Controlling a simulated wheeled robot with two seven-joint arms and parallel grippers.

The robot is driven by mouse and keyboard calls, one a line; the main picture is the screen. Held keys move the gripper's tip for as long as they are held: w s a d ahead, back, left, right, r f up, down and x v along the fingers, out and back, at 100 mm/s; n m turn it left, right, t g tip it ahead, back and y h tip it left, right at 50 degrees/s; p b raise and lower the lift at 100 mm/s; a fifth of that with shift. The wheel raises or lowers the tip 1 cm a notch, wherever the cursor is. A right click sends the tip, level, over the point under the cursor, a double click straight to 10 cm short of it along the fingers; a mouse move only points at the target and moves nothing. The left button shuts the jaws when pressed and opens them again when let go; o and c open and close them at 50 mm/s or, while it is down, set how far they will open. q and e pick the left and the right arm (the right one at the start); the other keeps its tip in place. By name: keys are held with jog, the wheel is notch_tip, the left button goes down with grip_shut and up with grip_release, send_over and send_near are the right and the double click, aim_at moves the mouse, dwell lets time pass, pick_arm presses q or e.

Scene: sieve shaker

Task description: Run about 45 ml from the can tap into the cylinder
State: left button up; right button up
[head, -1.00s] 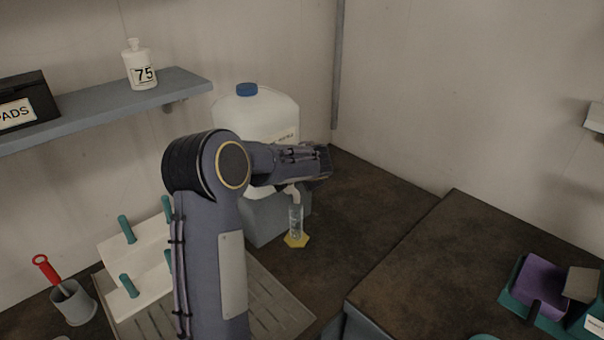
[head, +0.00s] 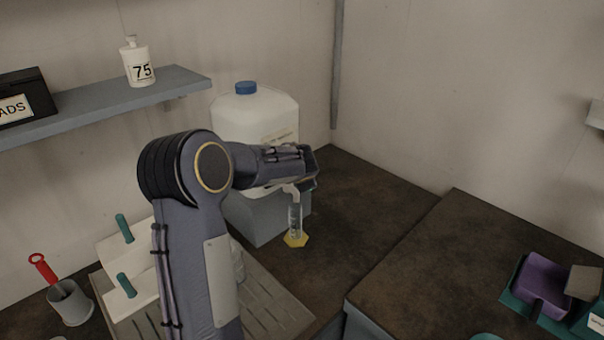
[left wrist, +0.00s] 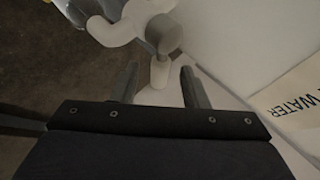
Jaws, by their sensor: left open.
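The can (head: 255,118) is a white jug with a blue cap, standing on a grey block. Its white tap (head: 291,190) juts from the front, partly hidden by my arm; in the left wrist view the tap (left wrist: 118,30) is at the top. The clear cylinder (head: 295,217) stands upright on a yellow six-sided foot under the tap spout. I cannot make out a liquid level in it. My left gripper (left wrist: 160,82) is open, its fingers apart just short of the tap, with a pale rounded tap part between their tips. My right gripper is not in view.
A slatted drain tray (head: 265,300) and a white rack with teal pegs (head: 125,285) lie at front left. A grey cup (head: 70,302) holds a red-handled tool. A raised counter (head: 440,270) is at right. The dark bench right of the cylinder is clear.

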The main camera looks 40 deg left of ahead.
pick_arm(q)
jog(key=b+v, duration=0.1)
jog(key=v, duration=0.6)
jog(key=shift+s+d+r, duration=0.2)
jog(key=shift+s, duration=0.05)
jog(key=shift+c, duration=0.2)
jog(key=w+f+g+y+b, duration=0.1)
jog(key=w+f+y+b, duration=0.2)
jog(key=f+y+b, duration=0.75)
jog(key=shift+n+h, duration=0.75)
jog(key=shift+n, duration=0.15)
jog(key=w+a+r+b, duration=0.1)
jog(key=w+a+b, duration=0.1)
jog(key=w+a+r+b, duration=0.2)
jog(key=b, duration=0.1)
jog(key=shift+w+a+r, duration=0.1)
jog(key=shift+a+r, duration=0.2)
grip_shut()
